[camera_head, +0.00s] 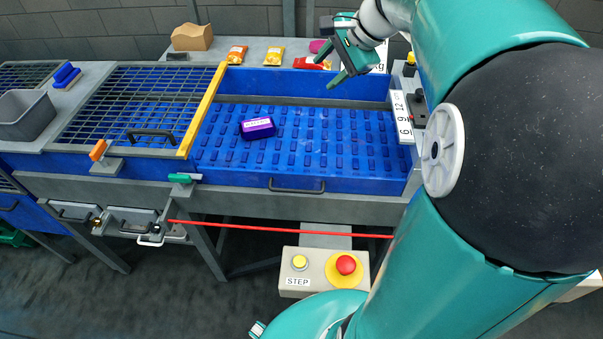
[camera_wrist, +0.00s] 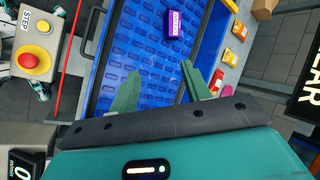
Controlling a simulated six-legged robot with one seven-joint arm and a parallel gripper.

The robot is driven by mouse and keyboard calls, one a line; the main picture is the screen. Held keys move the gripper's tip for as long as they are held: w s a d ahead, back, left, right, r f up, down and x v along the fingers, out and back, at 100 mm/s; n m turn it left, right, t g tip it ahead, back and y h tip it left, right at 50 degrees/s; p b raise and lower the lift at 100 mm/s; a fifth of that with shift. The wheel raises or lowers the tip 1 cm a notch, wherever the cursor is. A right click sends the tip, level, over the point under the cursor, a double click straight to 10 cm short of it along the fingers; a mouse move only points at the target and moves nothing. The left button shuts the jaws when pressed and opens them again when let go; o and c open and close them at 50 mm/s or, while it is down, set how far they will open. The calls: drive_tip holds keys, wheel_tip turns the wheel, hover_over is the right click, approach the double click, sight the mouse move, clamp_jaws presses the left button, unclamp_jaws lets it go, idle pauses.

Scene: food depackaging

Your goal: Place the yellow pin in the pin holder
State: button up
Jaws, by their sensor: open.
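My gripper (camera_head: 323,70) is open and empty above the back right part of the blue conveyor bed (camera_head: 300,172). In the wrist view its two green fingers (camera_wrist: 160,72) stand apart with nothing between them. I cannot clearly pick out the yellow pin. A small yellow-topped black piece (camera_head: 411,59) stands at the back right, beside my arm, and I cannot tell whether it is the pin. I cannot identify the pin holder; my arm hides much of the right side.
A purple package (camera_head: 257,128) lies on the bed; it also shows in the wrist view (camera_wrist: 173,24). Food packs (camera_head: 273,56) and a cardboard box (camera_head: 192,37) sit on the back shelf. A yellow bar (camera_head: 203,110) edges the grid. A red cord (camera_head: 280,230) and button box (camera_head: 321,272) are in front.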

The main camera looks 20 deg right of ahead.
drive_tip(key=s+a+f+n+h, duration=0.1)
drive_tip(key=s+a+f+n, duration=0.1)
drive_tip(key=s+a+n, duration=0.5)
drive_tip(key=s+a+f+n+h, duration=0.2)
drive_tip(key=s+a+n, duration=0.6)
drive_tip(key=s, duration=0.4)
drive_tip(key=shift+s+a+f+n+h, duration=0.2)
drive_tip(key=shift+s+f+n+h, duration=0.25)
drive_tip(key=shift+f, duration=0.4)
drive_tip(key=shift+w+d, duration=0.1)
drive_tip(key=shift+d, duration=0.05)
